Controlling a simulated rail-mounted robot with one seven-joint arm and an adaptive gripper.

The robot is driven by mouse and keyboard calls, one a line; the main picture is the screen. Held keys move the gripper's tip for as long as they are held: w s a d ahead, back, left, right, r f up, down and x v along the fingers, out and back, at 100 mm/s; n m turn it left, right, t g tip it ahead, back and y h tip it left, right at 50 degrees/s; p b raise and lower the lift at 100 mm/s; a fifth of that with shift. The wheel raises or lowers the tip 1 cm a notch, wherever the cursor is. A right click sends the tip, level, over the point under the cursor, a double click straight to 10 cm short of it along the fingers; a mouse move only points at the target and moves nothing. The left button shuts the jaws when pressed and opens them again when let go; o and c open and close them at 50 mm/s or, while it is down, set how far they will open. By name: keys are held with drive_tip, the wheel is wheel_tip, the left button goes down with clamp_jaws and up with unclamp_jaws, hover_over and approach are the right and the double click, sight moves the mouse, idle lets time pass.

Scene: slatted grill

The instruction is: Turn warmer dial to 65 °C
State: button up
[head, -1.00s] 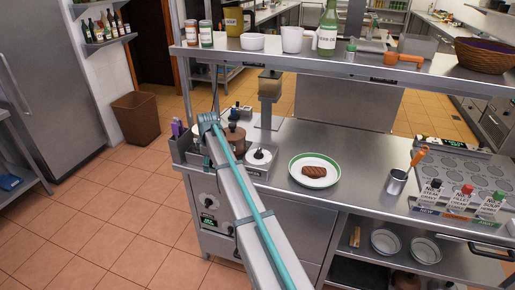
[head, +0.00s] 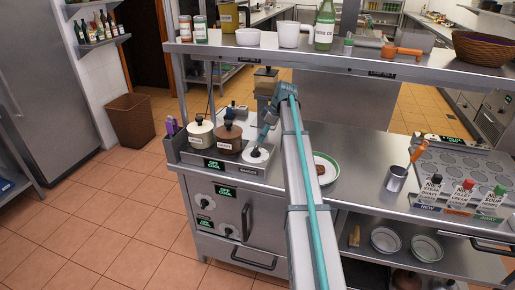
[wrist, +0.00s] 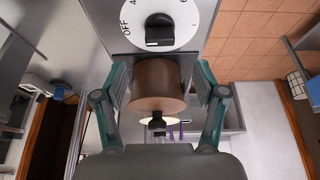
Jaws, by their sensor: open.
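A white dial (wrist: 190,14) with a black knob (wrist: 159,30) shows at the top of the wrist view. It reads OFF and has parts of other digits; I cannot read a full temperature. It seems to be the white disc (head: 250,158) with a black knob on the steel warmer (head: 222,166) in the head view. My gripper (head: 262,139) is open above and close to that disc. In the wrist view my gripper (wrist: 160,86) has its fingers spread, with the dial past their tips. Whether they touch the knob is not clear.
A brown pot (head: 227,138) and a cream pot (head: 201,135) stand left of the disc. More dials (head: 225,191) are on the front panel. A plate (head: 332,165) is partly behind my arm. A steel shelf (head: 350,60) runs above.

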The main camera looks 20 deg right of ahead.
sight(256, 148)
drive_tip(key=p+x, duration=0.3)
drive_tip(key=x, duration=0.5)
drive_tip(key=shift+a+f, duration=0.1)
drive_tip(key=shift+f, duration=0.25)
drive_tip(key=c, duration=1.1)
drive_tip(key=shift+c, duration=0.2)
